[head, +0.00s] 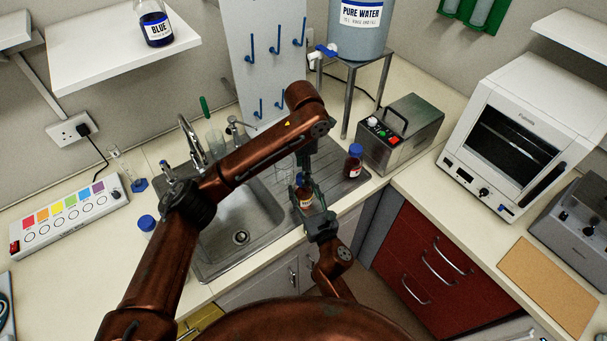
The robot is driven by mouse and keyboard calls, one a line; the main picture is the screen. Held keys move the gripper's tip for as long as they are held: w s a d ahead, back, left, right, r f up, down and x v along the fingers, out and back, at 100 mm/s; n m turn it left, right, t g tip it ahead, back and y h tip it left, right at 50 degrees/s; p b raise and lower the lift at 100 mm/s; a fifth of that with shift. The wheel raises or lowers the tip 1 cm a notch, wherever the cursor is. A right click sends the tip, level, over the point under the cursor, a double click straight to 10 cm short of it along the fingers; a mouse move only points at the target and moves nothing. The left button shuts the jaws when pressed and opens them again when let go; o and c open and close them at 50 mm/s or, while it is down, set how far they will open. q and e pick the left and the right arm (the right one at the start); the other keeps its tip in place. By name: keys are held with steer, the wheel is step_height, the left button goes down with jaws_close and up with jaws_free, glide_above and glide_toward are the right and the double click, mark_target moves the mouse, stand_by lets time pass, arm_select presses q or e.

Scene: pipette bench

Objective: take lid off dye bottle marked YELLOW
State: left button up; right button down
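A small bottle (306,201) with an amber body and a pale label shows between my two grippers, over the draining board by the sink. Its label is too small and too covered to read. A bit of blue shows at its top, partly hidden by my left gripper (303,181), which points down from above at the lid. I cannot tell whether its fingers are closed on the lid. My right gripper (312,212) comes from below right with its fingers at the bottle's body and appears shut on it. I cannot tell whether the bottle touches the board.
A dark red bottle (353,162) with a blue lid stands right on the draining board (338,190). Another blue-lidded bottle (147,224) stands left of the sink (240,222). The BLUE bottle (156,29) is on a shelf. A metal box (402,135) stands at right.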

arm_select(q)
steer(key=shift+r, duration=0.8)
steer(key=shift+c, duration=0.4)
steer(key=m, duration=0.6)
steer(key=shift+r, duration=0.25)
steer(key=m, duration=0.6)
steer(key=shift+d+r, duration=0.1)
steer(key=shift+r, duration=0.15)
steer(key=m, duration=0.6)
steer(key=shift+r, duration=0.25)
steer(key=m, duration=0.4)
steer(key=shift+r, duration=0.15)
steer(key=m, duration=0.4)
steer(key=shift+r, duration=0.15)
steer(key=m, duration=0.3)
steer(key=shift+r+m, duration=0.15)
steer(key=shift+m, duration=0.25)
steer(key=m, duration=0.5)
steer(key=shift+r+m, duration=0.2)
steer(key=shift+m, duration=0.2)
steer(key=m, duration=0.3)
steer(key=shift+r+m, duration=0.15)
steer(key=shift+m, duration=0.25)
steer(key=m, duration=0.4)
steer(key=shift+r+m, duration=0.15)
steer(key=shift+m, duration=0.15)
steer(key=shift+f+m, duration=0.3)
steer(key=shift+f, duration=0.05)
step_height(320, 180, down, 7)
steer(key=shift+f, duration=0.15)
